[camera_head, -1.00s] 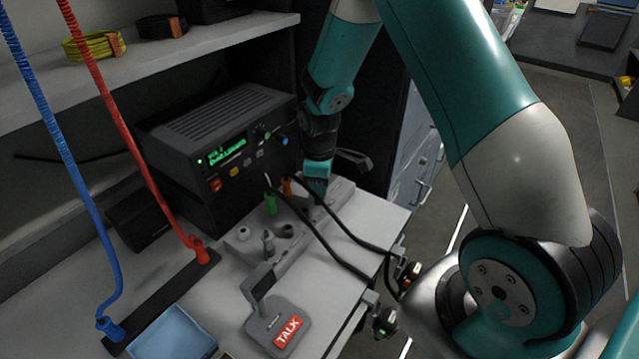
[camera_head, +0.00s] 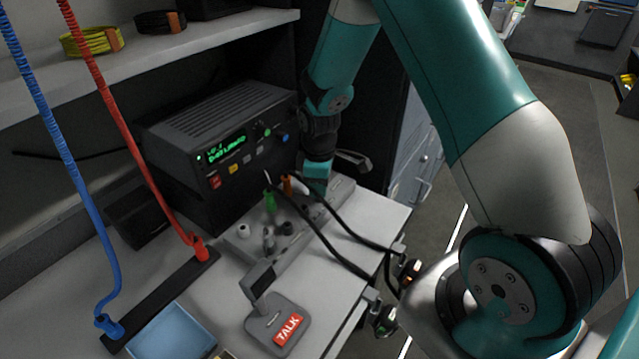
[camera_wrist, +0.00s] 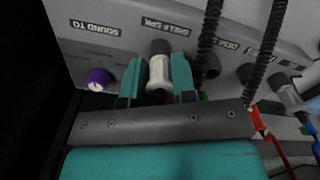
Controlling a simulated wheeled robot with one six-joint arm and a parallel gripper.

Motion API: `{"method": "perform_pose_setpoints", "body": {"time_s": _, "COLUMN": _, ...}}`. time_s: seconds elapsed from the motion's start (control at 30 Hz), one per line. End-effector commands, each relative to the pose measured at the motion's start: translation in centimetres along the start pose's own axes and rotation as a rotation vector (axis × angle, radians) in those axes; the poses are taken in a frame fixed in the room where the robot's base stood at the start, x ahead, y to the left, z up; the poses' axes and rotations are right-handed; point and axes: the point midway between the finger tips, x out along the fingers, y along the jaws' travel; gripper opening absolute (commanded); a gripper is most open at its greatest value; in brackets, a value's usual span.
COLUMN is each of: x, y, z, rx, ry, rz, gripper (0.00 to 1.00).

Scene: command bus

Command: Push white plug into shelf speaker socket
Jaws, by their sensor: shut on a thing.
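In the wrist view, the white plug (camera_wrist: 159,72) sits between the two teal fingers of my gripper (camera_wrist: 156,82), which is shut on it. The plug's far end meets the dark ring of the shelf speaker socket (camera_wrist: 158,47), below the upside-down SHELF SPK label. The plug looks lined up with the ring; I cannot tell how deep it sits. In the head view, my gripper (camera_head: 316,175) is low at the far right end of the grey panel (camera_head: 262,262).
A purple knob (camera_wrist: 99,80) is left of the socket, and black coiled cords (camera_wrist: 209,35) hang close on its right. In the head view, green (camera_head: 270,201) and orange (camera_head: 287,185) plugs stand near my gripper. The black radio (camera_head: 222,150) is behind.

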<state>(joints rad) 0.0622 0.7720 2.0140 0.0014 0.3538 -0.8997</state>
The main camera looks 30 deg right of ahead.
Motion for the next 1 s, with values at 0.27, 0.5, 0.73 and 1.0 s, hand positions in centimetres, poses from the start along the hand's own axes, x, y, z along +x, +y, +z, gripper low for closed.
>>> {"method": "perform_pose_setpoints", "body": {"time_s": 0.27, "x": 0.1, "y": 0.0, "z": 0.0, "rx": 0.0, "ry": 0.001, "rz": 0.001, "gripper": 0.1}}
{"method": "perform_pose_setpoints", "body": {"time_s": 0.5, "x": 0.1, "y": 0.0, "z": 0.0, "rx": 0.0, "ry": 0.0, "rz": 0.001, "gripper": 0.55}}
{"method": "perform_pose_setpoints", "body": {"time_s": 0.73, "x": -0.1, "y": 0.0, "z": 0.0, "rx": 0.0, "ry": 0.0, "rz": 0.001, "gripper": 0.55}}
{"method": "perform_pose_setpoints", "body": {"time_s": 1.0, "x": -2.2, "y": 0.0, "z": 0.0, "rx": 0.0, "ry": 0.001, "rz": 0.001, "gripper": 0.55}}
